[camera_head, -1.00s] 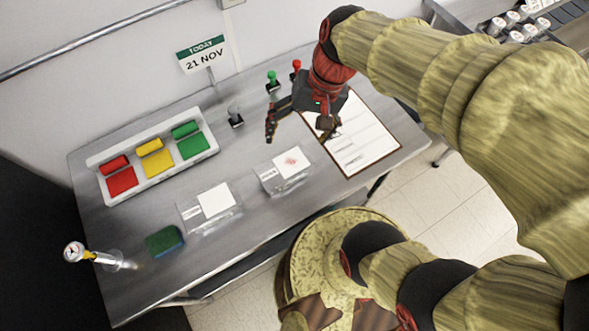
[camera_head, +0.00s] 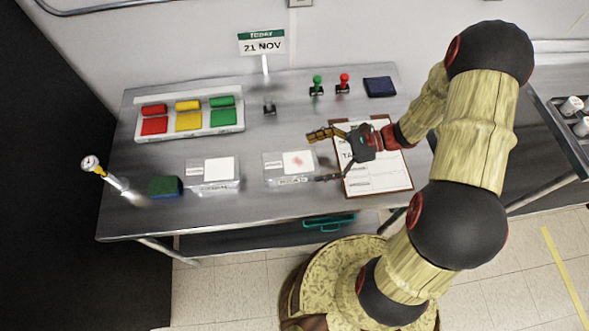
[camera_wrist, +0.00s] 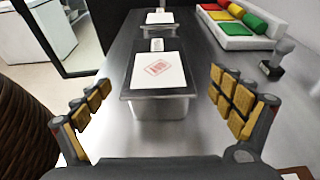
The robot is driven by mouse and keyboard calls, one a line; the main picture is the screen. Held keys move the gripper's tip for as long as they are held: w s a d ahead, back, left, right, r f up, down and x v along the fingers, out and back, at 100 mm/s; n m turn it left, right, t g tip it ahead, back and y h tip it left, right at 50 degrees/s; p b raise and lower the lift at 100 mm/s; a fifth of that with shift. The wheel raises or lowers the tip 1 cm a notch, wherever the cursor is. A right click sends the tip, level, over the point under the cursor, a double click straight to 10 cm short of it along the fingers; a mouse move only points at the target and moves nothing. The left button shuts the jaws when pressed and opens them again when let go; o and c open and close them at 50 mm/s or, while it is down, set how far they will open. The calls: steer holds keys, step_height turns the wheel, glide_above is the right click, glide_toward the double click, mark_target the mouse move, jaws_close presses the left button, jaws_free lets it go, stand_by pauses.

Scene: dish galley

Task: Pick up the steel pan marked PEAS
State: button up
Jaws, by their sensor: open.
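Two small steel pans stand on the steel table. The right pan (camera_head: 275,176) has a white card with a red stamp on top; it also shows in the wrist view (camera_wrist: 160,107). The left pan (camera_head: 213,186) has a plain white card, and it stands farther off in the wrist view (camera_wrist: 152,32). I cannot read the pans' small markings, so I cannot tell which says PEAS. My gripper (camera_head: 323,156) is open and empty, just right of the stamped pan. In the wrist view the stamped pan lies ahead, centred between the spread fingers (camera_wrist: 160,85).
A clipboard (camera_head: 376,183) lies under my gripper. A white tray (camera_head: 190,134) of red, yellow and green pieces stands back left. Several stampers, including a green one (camera_head: 317,85), a dark pad (camera_head: 380,87) and a date sign (camera_head: 262,43) line the back. A sponge (camera_head: 165,187) lies left.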

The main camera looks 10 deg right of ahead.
mark_target(298, 162)
steer(key=x, duration=0.3)
steer(key=b+x, duration=0.1)
steer(key=x, duration=0.3)
steer(key=shift+s+a+r, duration=0.1)
steer(key=shift+s+a, duration=0.05)
steer(key=shift+a, duration=0.2)
steer(key=c, duration=1.8)
steer(key=shift+c, duration=0.2)
